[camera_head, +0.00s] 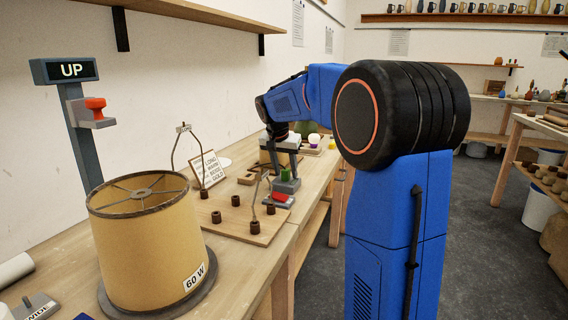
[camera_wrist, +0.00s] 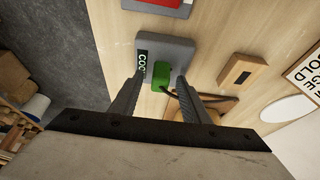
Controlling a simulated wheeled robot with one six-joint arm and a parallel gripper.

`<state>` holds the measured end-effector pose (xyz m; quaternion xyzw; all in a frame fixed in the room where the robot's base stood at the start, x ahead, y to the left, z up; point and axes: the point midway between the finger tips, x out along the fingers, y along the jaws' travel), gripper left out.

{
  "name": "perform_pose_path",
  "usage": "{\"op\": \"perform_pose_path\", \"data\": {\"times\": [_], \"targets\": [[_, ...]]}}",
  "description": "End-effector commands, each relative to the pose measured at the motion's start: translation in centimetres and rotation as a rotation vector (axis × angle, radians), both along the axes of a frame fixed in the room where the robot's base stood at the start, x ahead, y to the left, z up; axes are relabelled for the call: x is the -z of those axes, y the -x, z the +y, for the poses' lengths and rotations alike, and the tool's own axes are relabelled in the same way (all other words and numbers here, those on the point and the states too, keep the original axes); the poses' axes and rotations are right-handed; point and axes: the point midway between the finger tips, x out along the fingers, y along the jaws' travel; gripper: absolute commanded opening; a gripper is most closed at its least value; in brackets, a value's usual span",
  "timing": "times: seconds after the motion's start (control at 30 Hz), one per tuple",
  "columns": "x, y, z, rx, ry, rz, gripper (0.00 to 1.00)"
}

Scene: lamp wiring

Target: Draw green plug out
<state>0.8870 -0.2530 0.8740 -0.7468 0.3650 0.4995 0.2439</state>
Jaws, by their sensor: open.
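The green plug (camera_wrist: 161,74) sits in a grey socket block (camera_wrist: 178,49) whose dark label shows "COO" in the wrist view. A dark cord runs from the plug toward the lower right. My gripper (camera_wrist: 156,84) is open, with one finger on each side of the plug; I cannot tell whether either finger touches it. In the head view the green plug (camera_head: 285,174) shows just below my gripper (camera_head: 284,160), on the grey block (camera_head: 287,185) on the bench.
A red-topped grey block (camera_head: 278,199) stands close in front of the socket. A wooden board (camera_head: 230,222) with several brown pegs and a bent wire lies nearby. A large lampshade (camera_head: 150,235) and an "UP" sign post (camera_head: 72,70) stand at left.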

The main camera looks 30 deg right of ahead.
Motion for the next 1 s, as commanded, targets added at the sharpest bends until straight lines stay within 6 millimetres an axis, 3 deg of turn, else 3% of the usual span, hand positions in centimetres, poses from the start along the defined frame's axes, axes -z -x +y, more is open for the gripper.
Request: {"op": "perform_pose_path", "data": {"times": [0.4, 0.57, 0.6, 0.63, 0.67, 0.73, 1.0], "targets": [[0.55, -0.15, -0.19, 0.0, 0.0, -0.001, 0.42], [0.54, -0.15, -0.18, 0.0, 0.0, -0.001, 0.04], [0.54, -0.15, -0.18, 0.0, 0.001, -0.001, 0.0], [0.54, -0.15, -0.18, 0.0, 0.001, -0.001, 0.0], [0.54, -0.14, -0.19, 0.0, 0.001, -0.001, 0.15], [0.55, -0.15, -0.17, 0.0, 0.001, -0.001, 0.0], [0.42, -0.15, -0.17, 0.0, 0.0, -0.001, 0.0]]}}
